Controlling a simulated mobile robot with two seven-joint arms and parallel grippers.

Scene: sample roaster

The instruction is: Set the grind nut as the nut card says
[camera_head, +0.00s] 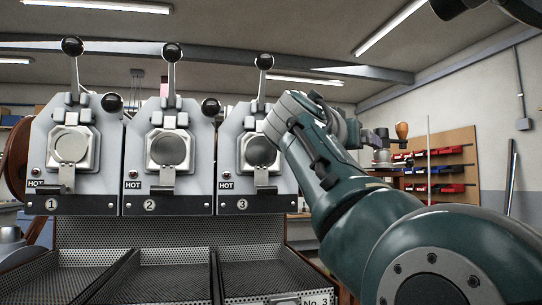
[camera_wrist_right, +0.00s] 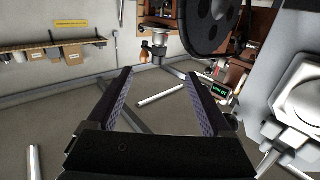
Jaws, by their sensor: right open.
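I cannot make out the grind nut or the nut card in either view. A small machine with a brown wooden knob (camera_head: 402,130) stands in the right background of the head view. A similar device (camera_wrist_right: 158,42) with an orange-brown part shows at the top of the right wrist view, too small to tell its nut. My right gripper (camera_wrist_right: 160,73) is open, with nothing between its fingers. My left gripper is in neither view.
Three roaster units, 1 (camera_head: 50,150), 2 (camera_head: 160,165) and 3 (camera_head: 228,165), carry HOT labels and stand above perforated trays (camera_head: 165,258). A board with red and blue bins (camera_head: 440,170) is at right. A green-lit display (camera_wrist_right: 219,91) and a shelf (camera_wrist_right: 50,43) show in the wrist view.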

